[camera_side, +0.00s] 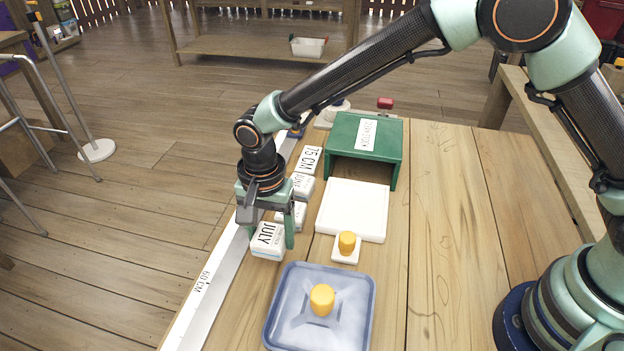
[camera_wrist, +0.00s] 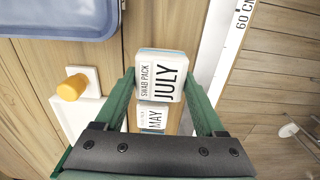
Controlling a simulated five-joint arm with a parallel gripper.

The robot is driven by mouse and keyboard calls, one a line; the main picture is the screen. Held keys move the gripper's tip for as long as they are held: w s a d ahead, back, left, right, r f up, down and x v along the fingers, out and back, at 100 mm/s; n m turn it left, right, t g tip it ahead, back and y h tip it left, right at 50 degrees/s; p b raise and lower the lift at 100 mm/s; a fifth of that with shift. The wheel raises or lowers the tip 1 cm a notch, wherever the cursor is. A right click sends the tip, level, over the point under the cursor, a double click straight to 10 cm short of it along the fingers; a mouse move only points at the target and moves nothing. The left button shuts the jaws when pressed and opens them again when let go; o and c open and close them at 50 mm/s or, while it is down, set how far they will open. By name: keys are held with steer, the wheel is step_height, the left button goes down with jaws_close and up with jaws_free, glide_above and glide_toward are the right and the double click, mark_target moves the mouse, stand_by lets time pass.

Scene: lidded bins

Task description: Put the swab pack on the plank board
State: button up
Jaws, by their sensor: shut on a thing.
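A white swab pack with a blue edge, marked JULY (camera_side: 267,240), is between the fingers of my gripper (camera_side: 268,228). The wrist view shows the same JULY pack (camera_wrist: 161,76) between the green fingers of my gripper (camera_wrist: 161,90), label up. It looks larger than the MAY pack (camera_wrist: 151,117) behind it, so it seems raised. Similar packs (camera_side: 302,184) stand in a row behind it in the side view, partly hidden by my gripper. The plank board (camera_side: 450,230) appears to be the wooden top under everything, bare on the right.
A blue-grey lidded bin (camera_side: 279,317) with a yellow knob stands in front. A small white lid (camera_side: 345,257) with a yellow knob and a white square slab (camera_side: 353,209) lie behind it. A green open-fronted box (camera_side: 340,133) stands farther back. A marked white rail (camera_side: 207,283) runs along the left edge.

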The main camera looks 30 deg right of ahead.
mark_target(273, 247)
steer(key=shift+f, duration=2)
steer(key=o, duration=1.4)
steer(key=shift+f, duration=0.15)
steer(key=shift+c, duration=0.2)
